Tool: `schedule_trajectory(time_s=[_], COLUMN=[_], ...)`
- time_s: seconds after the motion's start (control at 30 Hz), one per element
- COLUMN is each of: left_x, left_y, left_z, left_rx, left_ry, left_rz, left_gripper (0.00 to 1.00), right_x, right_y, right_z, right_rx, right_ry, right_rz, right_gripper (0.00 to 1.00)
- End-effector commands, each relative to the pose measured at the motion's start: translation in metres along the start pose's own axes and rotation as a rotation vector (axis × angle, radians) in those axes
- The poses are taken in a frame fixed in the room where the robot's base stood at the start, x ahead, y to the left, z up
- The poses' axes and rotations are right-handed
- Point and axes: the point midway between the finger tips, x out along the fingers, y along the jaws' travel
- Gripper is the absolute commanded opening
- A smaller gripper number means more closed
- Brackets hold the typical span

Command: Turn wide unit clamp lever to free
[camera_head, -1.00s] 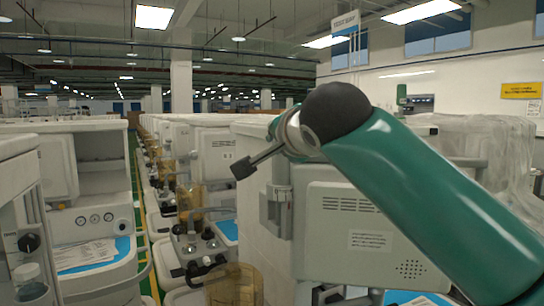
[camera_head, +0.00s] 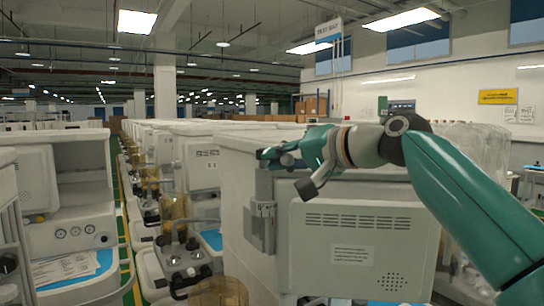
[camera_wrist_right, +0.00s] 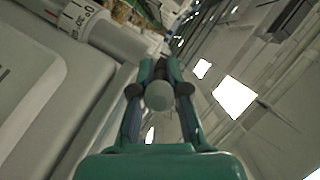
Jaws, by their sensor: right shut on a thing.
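The wide unit (camera_head: 357,222) is a pale grey box with vent slots and a label, at centre right in the head view. The scale (camera_wrist_right: 76,15) shows at top left in the wrist view. My right gripper (camera_head: 273,156) is at the top of the clamp. The rest of the lever is hidden. My left gripper is out of view.
A cart with a blue-edged worktop (camera_head: 75,270) and gauges stands at left. More carts (camera_head: 190,160) run back in a row. A clear amber canister (camera_head: 218,292) is at bottom centre. A plastic-wrapped unit (camera_head: 475,160) stands behind my arm.

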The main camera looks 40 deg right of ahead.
Motion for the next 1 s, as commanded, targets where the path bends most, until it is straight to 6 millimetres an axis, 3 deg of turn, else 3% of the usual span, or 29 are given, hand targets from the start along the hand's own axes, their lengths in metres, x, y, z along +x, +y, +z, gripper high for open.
schedule_trajectory(time_s=[0.63, 0.67, 0.8, 1.0], left_x=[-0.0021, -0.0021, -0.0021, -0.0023], left_y=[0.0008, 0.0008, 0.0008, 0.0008], left_z=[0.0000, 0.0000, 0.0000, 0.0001], left_rx=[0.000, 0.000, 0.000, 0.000], left_ry=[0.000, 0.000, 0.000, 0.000], left_rz=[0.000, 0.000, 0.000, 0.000], left_gripper=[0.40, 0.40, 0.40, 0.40], right_x=[0.0046, 0.0047, 0.0049, 0.0054], right_y=[0.0004, 0.0004, -0.0002, -0.0012], right_z=[0.0026, 0.0027, 0.0026, 0.0026], right_rx=[-0.013, -0.013, -0.013, -0.012], right_ry=[-0.053, -0.053, -0.052, -0.052], right_rz=[-0.021, -0.021, -0.022, -0.025], right_gripper=[0.00, 0.16, 0.39, 0.39])
